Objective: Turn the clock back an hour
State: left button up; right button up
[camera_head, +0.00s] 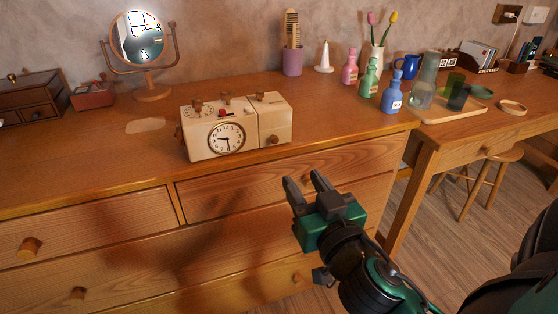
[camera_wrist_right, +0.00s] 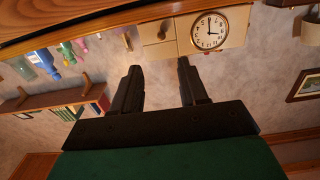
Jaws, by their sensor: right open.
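The clock (camera_head: 264,105) is a cream box on the wooden dresser top, with a round face (camera_head: 226,138), small knobs and a red part on top. Its hands look to point near nine and six. A brown knob (camera_head: 273,140) sits on the front, right of the face. The clock (camera_wrist_right: 238,30) also shows upside down at the top of the right wrist view. My right gripper (camera_head: 303,179) is open and empty, in front of the drawers, lower and to the right of the clock, apart from it. Its fingers (camera_wrist_right: 160,68) show there too. My left gripper is out of view.
A round mirror (camera_head: 139,38) and a small red box (camera_head: 93,94) stand left of the clock. A purple cup (camera_head: 292,61), coloured bottles (camera_head: 391,93) and a tray (camera_head: 450,112) stand to the right. The dresser top beside the clock is clear.

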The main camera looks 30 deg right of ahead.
aim_at(276, 141)
jog(key=shift+m, duration=0.8)
jog(key=x, duration=1.2)
jog(key=shift+w+r, duration=0.1)
jog(key=shift+w, duration=0.35)
grip_shut()
